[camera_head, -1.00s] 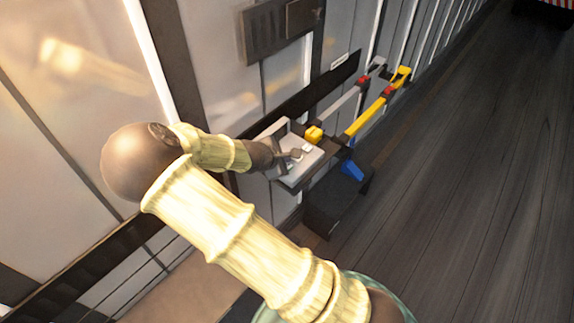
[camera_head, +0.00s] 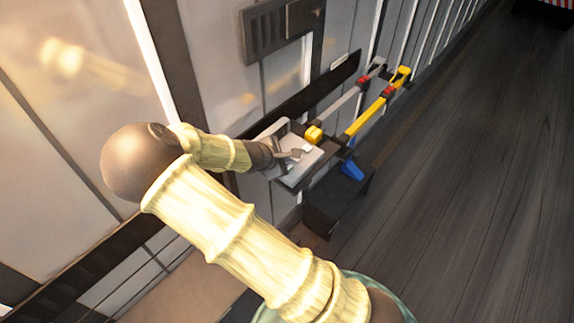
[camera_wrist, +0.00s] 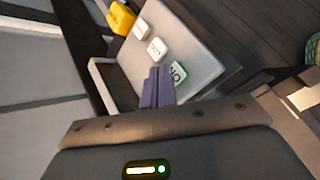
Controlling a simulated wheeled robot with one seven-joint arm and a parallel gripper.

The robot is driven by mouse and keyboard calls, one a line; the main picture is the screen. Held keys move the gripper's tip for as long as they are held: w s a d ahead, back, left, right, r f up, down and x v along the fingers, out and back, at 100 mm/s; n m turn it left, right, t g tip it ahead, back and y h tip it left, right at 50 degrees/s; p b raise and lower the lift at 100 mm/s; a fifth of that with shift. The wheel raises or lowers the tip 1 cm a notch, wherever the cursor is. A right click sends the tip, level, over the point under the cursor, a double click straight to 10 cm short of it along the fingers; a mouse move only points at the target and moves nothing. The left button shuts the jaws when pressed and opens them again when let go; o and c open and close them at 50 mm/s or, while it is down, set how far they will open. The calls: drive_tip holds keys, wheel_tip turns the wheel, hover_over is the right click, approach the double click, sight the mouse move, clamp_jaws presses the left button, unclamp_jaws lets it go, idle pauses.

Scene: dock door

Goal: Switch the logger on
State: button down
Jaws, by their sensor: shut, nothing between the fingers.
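A light grey panel (camera_wrist: 203,62), which looks like the logger, carries several small keys or labels. In the wrist view a green-edged white key (camera_wrist: 179,72) reads as "NO", possibly "ON" upside down. Beside it is a white key (camera_wrist: 156,49) with dark marks too small to read, then a plain white key (camera_wrist: 140,29). My gripper (camera_wrist: 158,72) is shut and empty, its fingertips right beside the green-edged key and partly covering it. I cannot tell whether they touch it. In the head view my gripper (camera_head: 294,154) is over the grey panel (camera_head: 312,160).
A yellow block (camera_head: 314,134) sits beside the panel. Yellow (camera_head: 366,118) and grey (camera_head: 338,104) bars with red parts extend along the wall beyond. A blue bracket (camera_head: 352,170) hangs below. A vented box (camera_head: 268,30) is on the wall above. The dark floor (camera_head: 470,170) at right is clear.

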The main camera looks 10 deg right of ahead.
drive_tip(key=shift+f, duration=0.1)
drive_tip(key=shift+f+b, duration=0.35)
drive_tip(key=shift+b, duration=0.25)
drive_tip(key=shift+f+b, duration=0.5)
drive_tip(key=shift+b, duration=0.05)
idle(0.8)
drive_tip(key=shift+r+p, duration=0.75)
drive_tip(key=shift+r, duration=0.2)
drive_tip(key=shift+r+p, duration=2.15)
drive_tip(key=shift+r, duration=0.45)
drive_tip(key=shift+d+f, duration=0.1)
